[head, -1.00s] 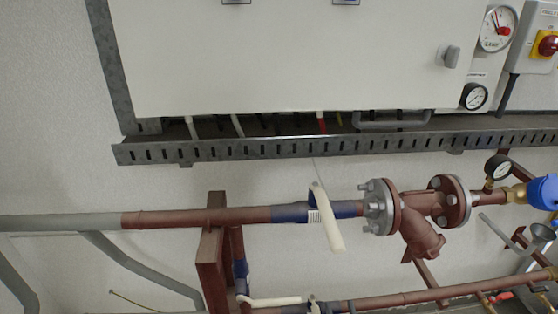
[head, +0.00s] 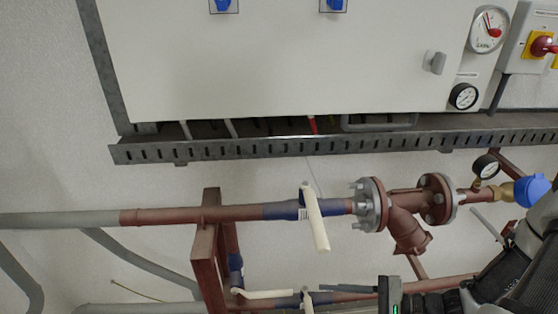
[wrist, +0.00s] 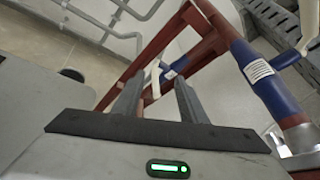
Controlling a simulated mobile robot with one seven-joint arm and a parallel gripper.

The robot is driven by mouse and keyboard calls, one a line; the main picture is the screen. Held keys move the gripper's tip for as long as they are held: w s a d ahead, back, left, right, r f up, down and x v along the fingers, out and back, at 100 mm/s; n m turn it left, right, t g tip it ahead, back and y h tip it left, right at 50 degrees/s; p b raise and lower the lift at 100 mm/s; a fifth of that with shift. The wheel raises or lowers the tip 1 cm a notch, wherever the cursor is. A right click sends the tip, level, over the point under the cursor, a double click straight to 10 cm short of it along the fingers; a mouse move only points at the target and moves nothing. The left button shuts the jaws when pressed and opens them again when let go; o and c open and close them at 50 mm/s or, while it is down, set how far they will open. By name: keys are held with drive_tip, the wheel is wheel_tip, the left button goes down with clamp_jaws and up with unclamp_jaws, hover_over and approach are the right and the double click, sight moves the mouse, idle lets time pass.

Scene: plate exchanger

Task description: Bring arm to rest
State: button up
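My gripper (head: 324,287) has come into the lower right of the head view, its fingers pointing left in front of the lower brown pipe. In the wrist view my gripper (wrist: 159,80) has two grey fingers standing apart with nothing between them. Past the fingers is a brown steel frame (wrist: 212,42). The upper valve's cream lever (head: 316,220) hangs down, above my fingers in the picture. A second cream lever (head: 262,294) lies level, left of the fingertips. Whether the fingers touch anything is not clear.
A white cabinet (head: 270,70) and a slotted metal tray (head: 300,146) span the top. A flanged brown strainer (head: 408,225), a gauge (head: 487,166) and a blue cap (head: 531,190) stand near my arm at right. A blue-banded pipe (wrist: 270,88) is close in the wrist view.

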drive_tip(key=s+r+n+h+p, duration=0.1)
drive_tip(key=r+n+h, duration=0.6)
drive_tip(key=r, duration=0.9)
drive_tip(key=s+d+r+n+t+h+p, duration=0.1)
drive_tip(key=r+n+h+p, duration=0.3)
drive_tip(key=r, duration=1.2)
drive_tip(key=s+n+h, duration=0.1)
drive_tip(key=n+h, duration=0.2)
drive_tip(key=shift+r+n, duration=0.25)
drive_tip(key=shift+n, duration=0.05)
drive_tip(key=shift+s, duration=0.1)
